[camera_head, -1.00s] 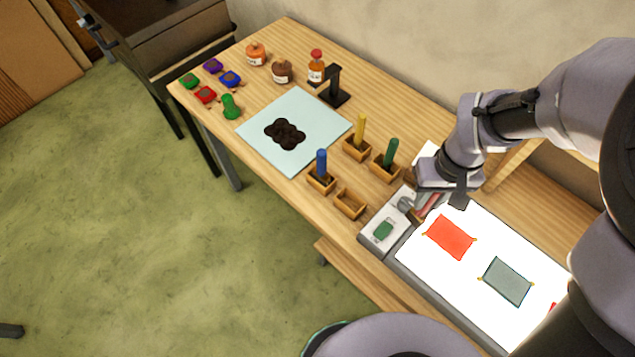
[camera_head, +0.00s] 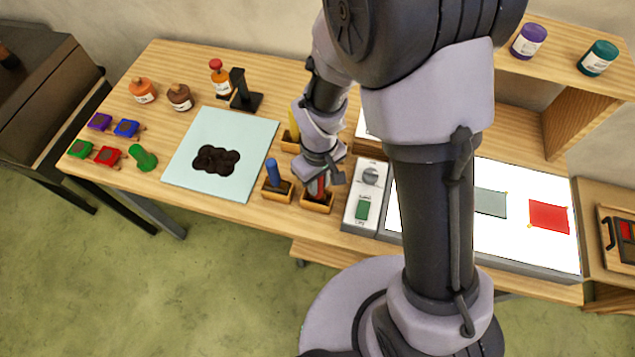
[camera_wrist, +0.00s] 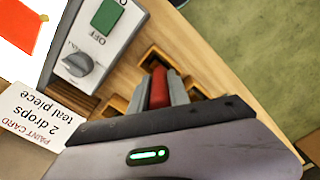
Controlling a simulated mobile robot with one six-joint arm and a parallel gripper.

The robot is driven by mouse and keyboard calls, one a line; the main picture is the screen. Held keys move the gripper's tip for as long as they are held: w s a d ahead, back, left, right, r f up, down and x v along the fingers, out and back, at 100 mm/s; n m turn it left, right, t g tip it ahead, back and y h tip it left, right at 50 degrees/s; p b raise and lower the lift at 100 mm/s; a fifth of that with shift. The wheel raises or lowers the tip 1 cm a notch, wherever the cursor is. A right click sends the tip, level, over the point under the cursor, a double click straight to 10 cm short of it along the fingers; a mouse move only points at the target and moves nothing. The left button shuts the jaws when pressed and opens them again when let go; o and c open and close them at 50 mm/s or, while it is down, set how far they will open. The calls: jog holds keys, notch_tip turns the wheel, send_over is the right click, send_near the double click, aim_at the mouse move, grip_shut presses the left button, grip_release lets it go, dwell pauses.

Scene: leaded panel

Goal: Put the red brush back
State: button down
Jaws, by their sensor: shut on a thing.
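The red brush (camera_head: 320,188) stands roughly upright between the fingers of my gripper (camera_head: 322,178). In the wrist view, both fingers of my gripper (camera_wrist: 162,92) are closed on the red brush (camera_wrist: 159,86). Its lower end is hidden. The small wooden holder (camera_head: 317,206) is directly under the brush in the head view; I cannot tell whether the brush rests on its bottom. A wooden holder (camera_wrist: 153,56) also shows just beyond the fingers in the wrist view.
The blue brush (camera_head: 273,173) stands in a holder to the left, and the yellow brush (camera_head: 293,118) behind. The switch box (camera_head: 362,196) and light panel (camera_head: 520,250) are close on the right. A paint card (camera_wrist: 35,118) lies nearby. A pale sheet (camera_head: 243,135) with dark blobs lies left.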

jog(key=shift+r, duration=0.1)
jog(key=shift+f, duration=0.2)
jog(key=c, duration=1.2)
grip_release()
jog(key=shift+c, duration=0.2)
jog(key=shift+r, duration=0.1)
